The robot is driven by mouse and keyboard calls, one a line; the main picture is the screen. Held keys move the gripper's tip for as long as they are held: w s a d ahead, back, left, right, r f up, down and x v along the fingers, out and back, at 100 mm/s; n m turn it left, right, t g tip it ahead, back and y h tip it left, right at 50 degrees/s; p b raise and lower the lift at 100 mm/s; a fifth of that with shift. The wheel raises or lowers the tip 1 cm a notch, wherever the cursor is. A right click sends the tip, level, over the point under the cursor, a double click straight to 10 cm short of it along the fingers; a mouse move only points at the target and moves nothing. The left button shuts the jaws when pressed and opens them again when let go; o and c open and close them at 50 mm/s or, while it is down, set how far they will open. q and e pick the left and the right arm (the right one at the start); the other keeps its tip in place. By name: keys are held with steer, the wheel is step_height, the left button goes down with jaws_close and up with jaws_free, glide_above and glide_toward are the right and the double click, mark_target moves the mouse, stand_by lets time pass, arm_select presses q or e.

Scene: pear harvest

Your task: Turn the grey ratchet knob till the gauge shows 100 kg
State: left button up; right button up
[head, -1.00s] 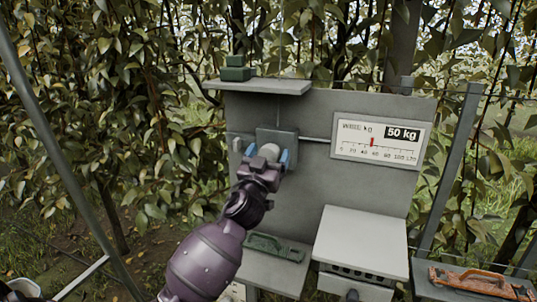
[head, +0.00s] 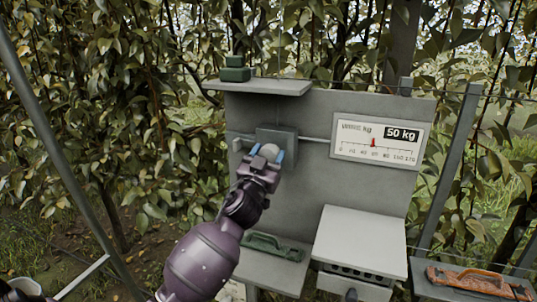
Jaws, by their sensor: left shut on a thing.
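The grey ratchet knob (head: 270,151) sits on a square grey housing (head: 286,138) on the upright grey panel. My left gripper (head: 266,157) reaches up from below and is shut on the knob, its blue fingertips on either side of it. The gripper hides part of the knob. The gauge (head: 376,140), a white plate to the right of the knob, reads "50 kg" on its black label. Its red pointer (head: 373,142) stands near the middle of the scale. My right gripper is not in view.
A small shelf (head: 259,86) with green blocks (head: 235,70) juts out above the knob. Below are a green-handled tool (head: 272,246), a grey box (head: 358,240) and an orange tool (head: 478,281). A wire rod (head: 315,139) runs from the housing towards the gauge.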

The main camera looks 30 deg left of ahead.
arm_select(q)
steer(key=m+h+p, duration=0.1)
steer(key=m, duration=0.2)
steer(key=m+h+p, duration=0.1)
steer(key=m+h, duration=0.1)
steer(key=m, duration=0.1)
steer(key=shift+r+p, duration=0.15)
steer(key=shift+p, duration=0.25)
steer(key=m+h+p, duration=0.1)
steer(key=m, duration=0.1)
steer(key=shift+m+h, duration=0.3)
steer(key=shift+m, duration=0.1)
steer(key=m+g+h, duration=0.1)
steer(key=m, duration=0.2)
steer(key=shift+m, duration=0.3)
steer(key=m+g+h, duration=0.1)
steer(key=m, duration=0.2)
steer(key=m+g+h, duration=0.1)
steer(key=m, duration=0.3)
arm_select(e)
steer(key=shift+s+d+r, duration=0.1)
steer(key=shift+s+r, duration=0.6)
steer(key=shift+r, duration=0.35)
arm_select(q)
steer(key=shift+f+g, duration=0.2)
steer(key=shift+g, duration=0.1)
steer(key=o, duration=0.9)
steer(key=shift+d, duration=0.1)
